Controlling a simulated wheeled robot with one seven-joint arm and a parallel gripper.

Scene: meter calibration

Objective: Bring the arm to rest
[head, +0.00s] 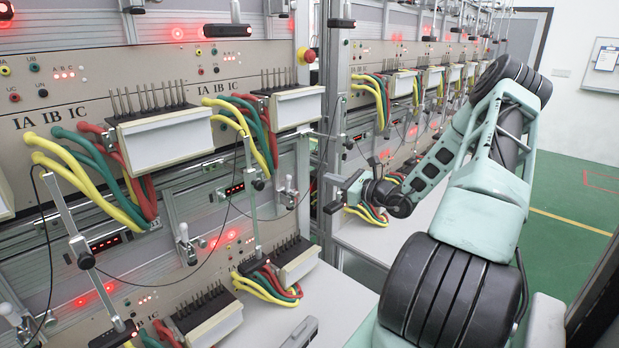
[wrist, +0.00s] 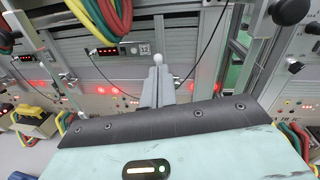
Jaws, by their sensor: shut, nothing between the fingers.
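My arm reaches from the lower right of the head view toward the meter racks on the left. My gripper (head: 338,194) is at its far end, in front of the gap between the near rack and the farther rack. In the wrist view my gripper's fingers (wrist: 158,70) lie together and point toward the rack, with a small white round tip showing just beyond them. Nothing is held between them. The gripper looks apart from the rack in the head view, though the exact distance is hard to tell.
The near rack holds white-fronted meter blocks (head: 165,139) with yellow, green and red cables (head: 75,165). A red knob (head: 306,55) sits on its right edge. A pale bench (head: 318,300) runs below. Open green floor (head: 565,235) lies to the right of my arm.

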